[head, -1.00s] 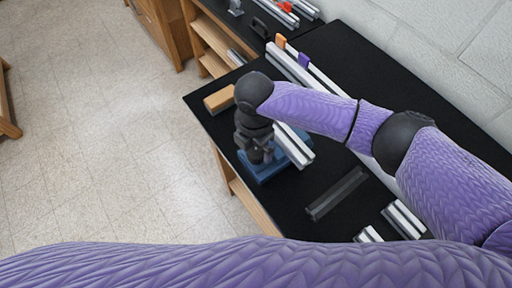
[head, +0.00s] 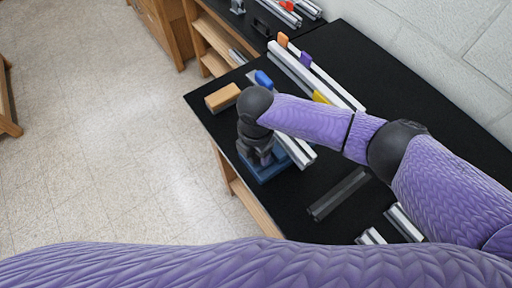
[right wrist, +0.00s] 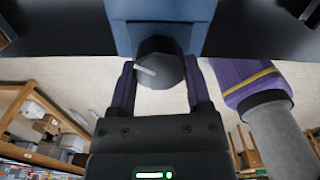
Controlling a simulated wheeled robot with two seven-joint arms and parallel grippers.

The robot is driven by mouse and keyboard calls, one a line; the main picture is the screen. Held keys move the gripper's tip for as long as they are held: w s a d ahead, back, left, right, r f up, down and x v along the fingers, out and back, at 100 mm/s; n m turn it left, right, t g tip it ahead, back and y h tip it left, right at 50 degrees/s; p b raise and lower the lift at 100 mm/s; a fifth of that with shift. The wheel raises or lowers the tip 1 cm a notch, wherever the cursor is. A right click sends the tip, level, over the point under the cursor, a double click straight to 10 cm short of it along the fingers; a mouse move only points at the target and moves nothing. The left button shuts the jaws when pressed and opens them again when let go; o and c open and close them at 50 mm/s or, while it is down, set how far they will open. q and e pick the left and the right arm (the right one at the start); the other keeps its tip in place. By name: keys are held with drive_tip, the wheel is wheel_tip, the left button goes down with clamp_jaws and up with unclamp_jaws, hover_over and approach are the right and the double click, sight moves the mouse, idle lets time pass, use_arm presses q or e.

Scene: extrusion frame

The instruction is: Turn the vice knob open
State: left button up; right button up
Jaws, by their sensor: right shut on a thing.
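The blue vice (head: 262,172) sits at the near-left edge of the black table, with a silver extrusion (head: 297,150) lying across its top. In the right wrist view the blue vice body (right wrist: 160,12) is at the top, with its dark round knob (right wrist: 160,62) below, marked by a pale line pointing to the left. My right gripper (right wrist: 161,82) is shut on the knob, one finger on each side. In the head view my right gripper (head: 262,157) points down at the vice's near side and hides the knob. My left gripper is not in view.
A tan block (head: 222,97) lies left of my right wrist. Long extrusions with orange (head: 283,39) and purple (head: 306,60) pieces lie toward the wall. A dark bar (head: 338,195) and short silver extrusions (head: 404,222) lie right of the vice. Open floor is at the left.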

drive_tip(key=n, duration=0.4)
drive_tip(key=shift+n, duration=0.7)
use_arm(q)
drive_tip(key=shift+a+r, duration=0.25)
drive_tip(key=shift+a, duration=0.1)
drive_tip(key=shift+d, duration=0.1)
use_arm(e)
drive_tip(key=shift+n, duration=0.3)
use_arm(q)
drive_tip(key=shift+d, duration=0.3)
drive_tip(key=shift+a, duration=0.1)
